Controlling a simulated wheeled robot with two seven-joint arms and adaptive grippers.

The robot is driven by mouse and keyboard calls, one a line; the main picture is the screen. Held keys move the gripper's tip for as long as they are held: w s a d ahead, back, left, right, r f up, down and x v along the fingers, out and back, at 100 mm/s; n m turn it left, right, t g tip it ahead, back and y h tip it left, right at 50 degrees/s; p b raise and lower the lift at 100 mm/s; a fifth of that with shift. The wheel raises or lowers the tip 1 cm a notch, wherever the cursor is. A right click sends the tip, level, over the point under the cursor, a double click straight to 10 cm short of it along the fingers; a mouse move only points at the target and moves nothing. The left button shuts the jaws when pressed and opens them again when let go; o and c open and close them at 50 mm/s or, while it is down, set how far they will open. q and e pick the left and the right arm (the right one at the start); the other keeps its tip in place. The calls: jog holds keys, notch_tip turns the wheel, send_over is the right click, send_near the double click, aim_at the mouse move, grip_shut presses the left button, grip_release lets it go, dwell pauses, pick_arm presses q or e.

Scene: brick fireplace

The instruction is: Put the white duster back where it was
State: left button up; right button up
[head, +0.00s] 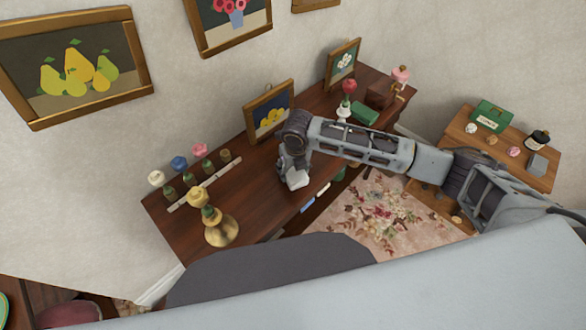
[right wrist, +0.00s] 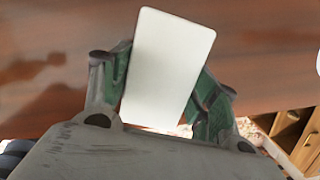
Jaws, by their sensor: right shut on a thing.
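The white duster (right wrist: 168,68) shows as a pale, flat rectangular block in the right wrist view, tilted slightly between the green-padded fingers. My right gripper (right wrist: 167,85) is shut on it. In the head view the right gripper (head: 289,168) points down over the dark wooden tabletop (head: 255,180), near its front edge, with the white duster (head: 298,180) below it. I cannot tell whether the duster touches the wood. My left gripper is not in view.
A pale rail with several round-headed items (head: 205,184) and a brass candlestick (head: 220,228) stand left of the gripper. A framed lemon picture (head: 269,112) stands behind it. A blue piece (head: 307,204) lies by the front edge. A side table (head: 470,140) stands right.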

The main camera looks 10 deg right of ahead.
aim_at(295, 173)
jog(key=shift+f, duration=0.1)
jog(key=o, duration=0.9)
jog(key=r, duration=0.4)
jog(key=s+r, duration=0.1)
jog(key=r, duration=0.7)
jog(key=shift+s+d, duration=0.15)
jog(key=shift+s, duration=0.25)
